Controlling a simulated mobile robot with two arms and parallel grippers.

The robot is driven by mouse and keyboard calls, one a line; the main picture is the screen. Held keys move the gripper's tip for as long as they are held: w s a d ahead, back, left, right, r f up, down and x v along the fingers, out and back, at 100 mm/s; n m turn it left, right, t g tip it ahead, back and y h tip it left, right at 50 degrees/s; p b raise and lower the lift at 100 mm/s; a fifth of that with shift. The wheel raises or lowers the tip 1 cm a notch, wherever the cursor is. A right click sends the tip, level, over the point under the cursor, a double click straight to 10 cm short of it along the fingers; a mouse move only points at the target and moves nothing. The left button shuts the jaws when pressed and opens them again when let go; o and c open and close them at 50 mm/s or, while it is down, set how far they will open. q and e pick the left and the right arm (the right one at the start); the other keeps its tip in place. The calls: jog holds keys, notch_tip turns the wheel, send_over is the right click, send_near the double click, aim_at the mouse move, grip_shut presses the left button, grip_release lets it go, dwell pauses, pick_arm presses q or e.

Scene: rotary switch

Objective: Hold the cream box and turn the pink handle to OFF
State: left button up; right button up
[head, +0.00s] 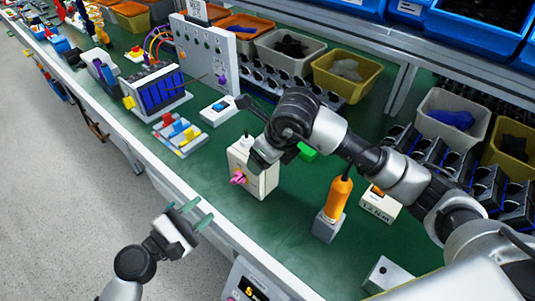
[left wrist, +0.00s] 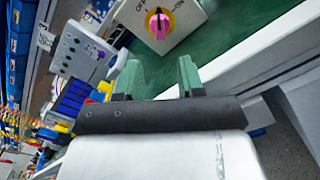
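The cream box (head: 262,180) stands upright on the green bench top near its front edge. Its pink handle (head: 238,178) faces the front edge. In the left wrist view the pink handle (left wrist: 158,25) sits on a yellow disc on the cream box (left wrist: 185,22), with small dark lettering beside it. My left gripper (head: 189,215) is open and empty, in front of the box and apart from the handle; its green fingers also show in the left wrist view (left wrist: 160,77). My right gripper (head: 268,150) is at the top of the box; its fingers are largely hidden by its own wrist.
An orange-handled tool (head: 338,198) in a grey stand and a small white box (head: 380,204) are to the right. A white-blue switch (head: 219,110) and coloured blocks (head: 178,133) are to the left. Bins (head: 346,75) line the back.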

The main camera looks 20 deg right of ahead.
aim_at(233, 183)
pick_arm(q)
jog(key=shift+x, duration=4.5)
jog(key=shift+c, duration=0.4)
grip_shut()
